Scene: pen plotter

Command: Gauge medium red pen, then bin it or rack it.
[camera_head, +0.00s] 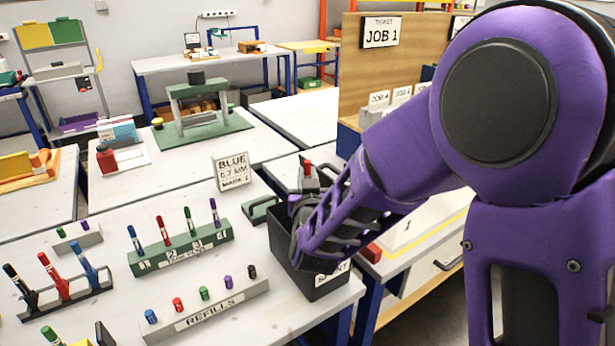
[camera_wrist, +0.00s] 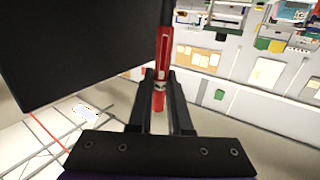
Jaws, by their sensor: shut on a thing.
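A red pen (camera_wrist: 164,50) stands between the two fingers of my gripper (camera_wrist: 159,88) in the wrist view; my gripper is shut on it. A white band shows near its lower part. In the head view my gripper's wrist covers the mouth of a black open bin (camera_head: 328,288), whose label is partly hidden.
A long refills block (camera_head: 207,313) with coloured caps lies left of the bin. A black stand (camera_head: 65,298) holds several thicker pens. A sign reading BLUE 0.7 MM (camera_head: 232,171) stands behind the bin.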

